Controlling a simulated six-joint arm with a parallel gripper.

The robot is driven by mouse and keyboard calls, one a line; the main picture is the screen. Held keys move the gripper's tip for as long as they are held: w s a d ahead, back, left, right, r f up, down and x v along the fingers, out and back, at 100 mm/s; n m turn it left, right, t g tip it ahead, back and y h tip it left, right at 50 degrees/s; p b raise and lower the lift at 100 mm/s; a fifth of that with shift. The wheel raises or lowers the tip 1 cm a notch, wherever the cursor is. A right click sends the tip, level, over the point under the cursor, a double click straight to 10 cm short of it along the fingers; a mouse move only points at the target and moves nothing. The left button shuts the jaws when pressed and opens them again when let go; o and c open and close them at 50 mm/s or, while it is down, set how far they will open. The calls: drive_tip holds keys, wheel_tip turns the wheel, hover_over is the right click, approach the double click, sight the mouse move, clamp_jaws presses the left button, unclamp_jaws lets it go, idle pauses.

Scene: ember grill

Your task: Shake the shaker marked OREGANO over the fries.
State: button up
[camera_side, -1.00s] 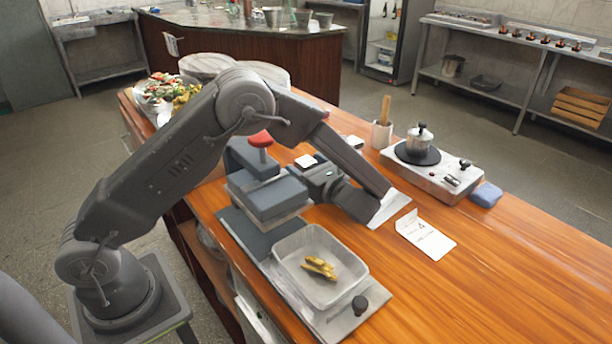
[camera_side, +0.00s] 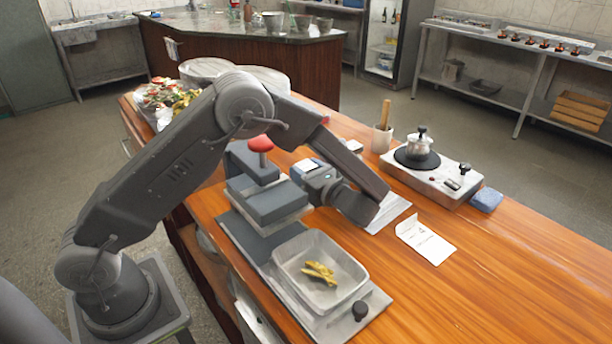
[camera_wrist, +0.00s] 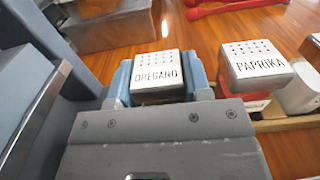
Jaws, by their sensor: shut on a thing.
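The OREGANO shaker (camera_wrist: 157,74), a pale block with a holed, lettered top, is between the fingers of my gripper (camera_wrist: 158,85) in the wrist view. My gripper is shut on it. In the side view my gripper (camera_side: 312,172) is behind the grey press, with the pale shaker top (camera_side: 307,166) showing at its end. The fries (camera_side: 319,273) are a small yellow pile in a metal tray (camera_side: 347,261), in front of and below the gripper, not directly beneath it. The shaker's lower part is hidden.
A PAPRIKA shaker (camera_wrist: 257,62) stands right of the gripper in the wrist view, by a wooden rack edge (camera_wrist: 285,122). The press with a red knob (camera_side: 261,143) stands close to the gripper. A hot plate (camera_side: 432,180) and a white card (camera_side: 426,241) are to the right.

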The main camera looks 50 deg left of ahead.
wheel_tip(320, 180, up, 29)
drive_tip(key=h, duration=2.2)
hover_over(325, 272)
wheel_tip(325, 272, down, 18)
drive_tip(key=shift+f, duration=2.95)
